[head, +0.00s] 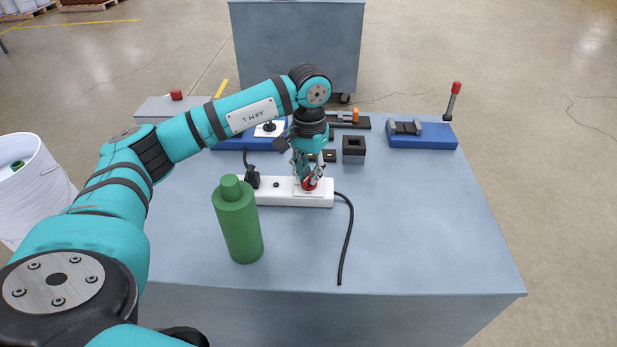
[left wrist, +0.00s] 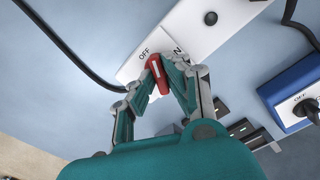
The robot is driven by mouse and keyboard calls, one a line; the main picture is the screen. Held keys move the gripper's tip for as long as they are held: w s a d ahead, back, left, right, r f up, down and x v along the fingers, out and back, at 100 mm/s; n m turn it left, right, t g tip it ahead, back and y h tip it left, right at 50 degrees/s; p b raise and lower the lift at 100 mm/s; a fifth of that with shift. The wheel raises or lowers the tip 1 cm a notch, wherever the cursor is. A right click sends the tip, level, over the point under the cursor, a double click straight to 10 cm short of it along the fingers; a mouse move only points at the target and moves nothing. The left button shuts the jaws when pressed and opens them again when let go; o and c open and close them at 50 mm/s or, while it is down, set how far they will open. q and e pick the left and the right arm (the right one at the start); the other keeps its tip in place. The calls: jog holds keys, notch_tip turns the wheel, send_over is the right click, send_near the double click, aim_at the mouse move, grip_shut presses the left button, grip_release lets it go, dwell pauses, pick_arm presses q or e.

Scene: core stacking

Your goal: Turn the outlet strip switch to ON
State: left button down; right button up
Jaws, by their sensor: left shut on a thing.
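The white outlet strip (head: 270,198) lies on the table, and its end fills the upper part of the left wrist view (left wrist: 200,32). Its red switch knob (head: 309,185) is at the right end in the head view. In the left wrist view the knob (left wrist: 157,72) bears a white line, and its tip lies between OFF and the partly covered ON, nearer OFF. My left gripper (left wrist: 161,78) is shut on the knob, one finger on each side; in the head view the fingers (head: 307,177) partly hide it. My right gripper is not in view.
A green bottle (head: 238,222) stands in front of the strip. A black cord (head: 348,235) runs from the strip's right end toward the front edge. A black plug (head: 252,180) stands at its left. A blue lever fixture (head: 425,140) is at the back right. The table's right front is clear.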

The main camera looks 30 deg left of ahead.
pick_arm(q)
jog(key=shift+f+m+b, duration=0.15)
jog(key=shift+m+b, duration=0.25)
jog(key=shift+m, duration=0.1)
jog(key=shift+m+b, duration=0.35)
jog(key=shift+m, duration=0.65)
